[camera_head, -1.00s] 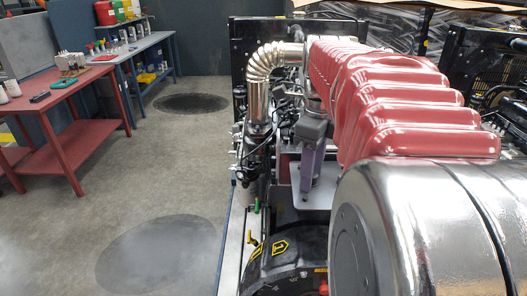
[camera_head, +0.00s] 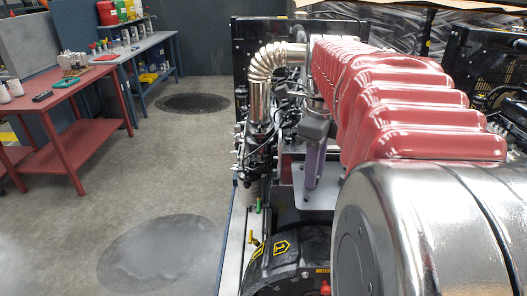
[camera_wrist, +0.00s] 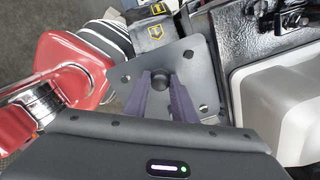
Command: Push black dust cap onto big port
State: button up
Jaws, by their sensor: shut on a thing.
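The black dust cap (camera_wrist: 159,82) shows as a small dark round thing between my fingertips in the wrist view. My gripper (camera_wrist: 160,89), with two purple-grey fingers, is shut on it. In the head view my gripper (camera_head: 313,186) points down at the grey plate (camera_head: 321,199), beside the engine, and the cap is hidden.
Red ribbed engine covers (camera_head: 415,115) and a large shiny metal cylinder (camera_head: 430,230) stand close on the right. A silver bent pipe (camera_head: 262,75) rises behind my gripper. A red workbench (camera_head: 67,140) stands at the left, with clear floor between.

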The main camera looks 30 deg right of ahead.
jog(key=shift+c, duration=0.4)
jog(key=shift+s+r, duration=0.1)
jog(key=shift+r, duration=2.4)
